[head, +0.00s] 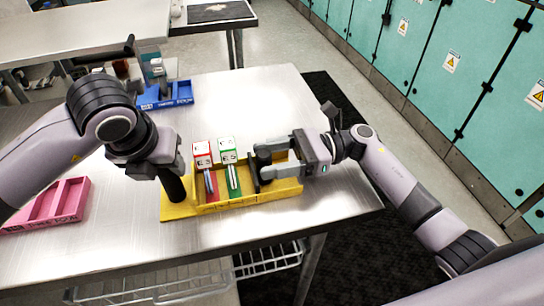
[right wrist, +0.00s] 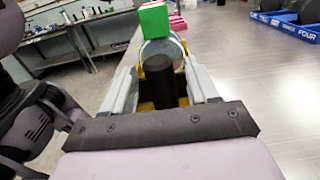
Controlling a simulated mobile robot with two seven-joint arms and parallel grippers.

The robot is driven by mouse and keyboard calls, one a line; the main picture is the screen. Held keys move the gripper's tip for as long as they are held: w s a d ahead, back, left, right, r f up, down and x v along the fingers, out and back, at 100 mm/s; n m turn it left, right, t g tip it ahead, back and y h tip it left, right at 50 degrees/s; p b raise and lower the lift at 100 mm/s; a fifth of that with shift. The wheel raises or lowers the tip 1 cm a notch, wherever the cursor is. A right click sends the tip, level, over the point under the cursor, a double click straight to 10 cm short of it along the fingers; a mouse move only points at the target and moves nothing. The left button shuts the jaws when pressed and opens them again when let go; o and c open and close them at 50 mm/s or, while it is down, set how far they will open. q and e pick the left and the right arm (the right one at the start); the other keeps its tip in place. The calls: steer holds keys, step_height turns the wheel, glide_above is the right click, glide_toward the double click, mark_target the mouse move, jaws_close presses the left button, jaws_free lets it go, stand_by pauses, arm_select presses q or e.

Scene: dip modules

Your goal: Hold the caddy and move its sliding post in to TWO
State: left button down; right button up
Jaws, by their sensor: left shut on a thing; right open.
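The yellow caddy (head: 225,206) sits on the metal table. My left gripper (head: 172,172) is shut on the upright black handle (head: 175,187) at its left end. My right gripper (head: 272,160) is open at the caddy's right part, fingers pointing left. In the right wrist view, the black post (right wrist: 160,80) shows between its open fingers; contact cannot be told. The lettering on the caddy is too small to read.
A pink caddy (head: 72,200) lies at the left of the table. A blue caddy (head: 175,94) with items stands behind. The table (head: 280,95) is clear behind and right of the yellow caddy. Teal cabinets (head: 420,50) stand beyond.

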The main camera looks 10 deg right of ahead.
jaws_close()
steer(key=shift+a, duration=1.35)
jaws_free()
steer(key=d, duration=1.2)
